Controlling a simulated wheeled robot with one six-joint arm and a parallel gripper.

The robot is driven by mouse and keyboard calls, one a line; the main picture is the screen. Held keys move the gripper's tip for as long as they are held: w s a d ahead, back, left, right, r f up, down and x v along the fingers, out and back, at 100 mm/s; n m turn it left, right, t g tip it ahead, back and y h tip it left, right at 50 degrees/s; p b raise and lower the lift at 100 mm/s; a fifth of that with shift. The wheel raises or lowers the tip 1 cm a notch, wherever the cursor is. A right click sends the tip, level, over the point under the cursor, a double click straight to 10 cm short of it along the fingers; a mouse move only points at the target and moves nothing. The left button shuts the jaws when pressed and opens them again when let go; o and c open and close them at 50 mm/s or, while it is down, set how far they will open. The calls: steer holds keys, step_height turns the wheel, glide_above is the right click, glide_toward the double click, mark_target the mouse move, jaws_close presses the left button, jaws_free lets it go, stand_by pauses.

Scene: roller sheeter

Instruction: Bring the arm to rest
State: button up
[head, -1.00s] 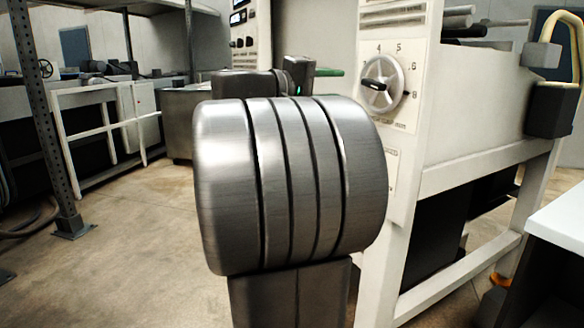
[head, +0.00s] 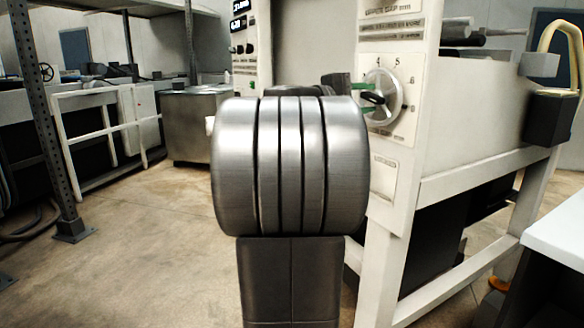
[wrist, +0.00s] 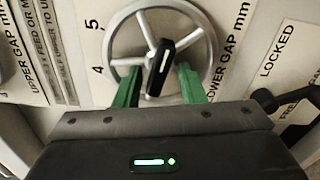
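My gripper (wrist: 158,80) is in front of a silver handwheel (wrist: 208,62) in the wrist view. Its two green fingers are spread apart, one on each side of the lower part of the wheel. The wheel's black handle (wrist: 163,62) shows between and just beyond the fingertips, with visible gaps on both sides. I cannot tell whether a finger touches the rim. In the head view, my gripper (head: 364,98) is partly hidden behind my own arm, with its green fingers at the left side of the handwheel (head: 397,102).
The wheel sits on a white machine panel (head: 390,150) with a number scale. A black knob (wrist: 264,100) stands beside LOCKED and FREE labels, right of my gripper. A white table (head: 560,225) is at the right. Open floor (head: 150,240) lies to the left.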

steer(key=shift+r+n+p, duration=0.15)
steer(key=shift+n+p, duration=1.45)
steer(key=shift+n, duration=0.1)
steer(key=shift+f, duration=0.25)
steer(key=shift+s, duration=0.1)
